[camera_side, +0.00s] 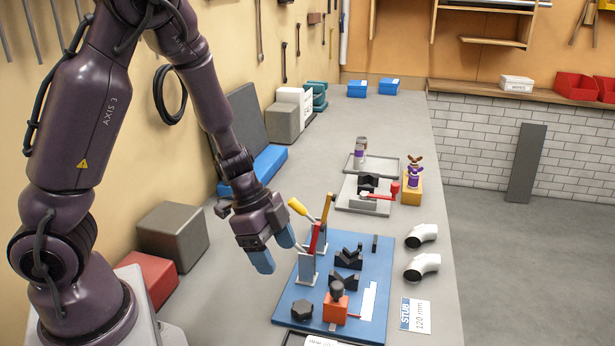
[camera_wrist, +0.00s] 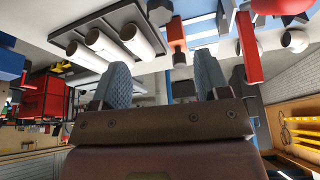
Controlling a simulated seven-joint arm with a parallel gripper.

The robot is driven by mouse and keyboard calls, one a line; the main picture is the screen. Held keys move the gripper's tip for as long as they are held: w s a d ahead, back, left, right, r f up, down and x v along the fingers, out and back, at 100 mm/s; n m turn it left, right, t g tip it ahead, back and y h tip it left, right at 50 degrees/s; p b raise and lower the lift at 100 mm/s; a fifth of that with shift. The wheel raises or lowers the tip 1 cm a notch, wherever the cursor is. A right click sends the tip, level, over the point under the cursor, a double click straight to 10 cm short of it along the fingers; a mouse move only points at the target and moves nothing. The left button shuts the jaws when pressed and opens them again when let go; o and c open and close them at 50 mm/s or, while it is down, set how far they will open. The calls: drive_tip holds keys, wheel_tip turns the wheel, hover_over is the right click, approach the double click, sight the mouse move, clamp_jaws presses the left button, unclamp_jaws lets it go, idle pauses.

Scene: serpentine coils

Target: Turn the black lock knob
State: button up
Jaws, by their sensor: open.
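A blue board (camera_side: 378,265) lies on the bench. A black six-sided knob (camera_side: 302,308) sits at its front left. A second black knob (camera_side: 337,288) tops an orange block (camera_side: 336,308) on the board's front part; I cannot tell for sure which is the lock knob. In the wrist view the orange block (camera_wrist: 176,32) shows with its black knob (camera_wrist: 160,12) at the top middle. My gripper (camera_side: 275,248) is open and empty, above and to the left of the board, apart from both knobs. Its two blue fingers (camera_wrist: 160,70) also show in the wrist view.
A red-handled lever (camera_side: 314,238) and a yellow-handled one (camera_side: 299,207) stand close to the right of my gripper. Black V-blocks (camera_side: 348,258) sit mid-board. White pipe elbows (camera_side: 422,266) lie right of the board. A grey box (camera_side: 173,236) and a red box (camera_side: 150,277) stand to the left.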

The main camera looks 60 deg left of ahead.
wheel_tip(320, 180, up, 6)
drive_tip(key=w+a+r+n+t+y, duration=0.3)
drive_tip(key=w+n, duration=0.7)
drive_tip(key=n, duration=0.4)
drive_tip(key=shift+a+t+y, duration=0.9)
drive_tip(key=shift+a+y, duration=0.5)
drive_tip(key=shift+y, duration=0.5)
drive_tip(key=shift+r, duration=0.1)
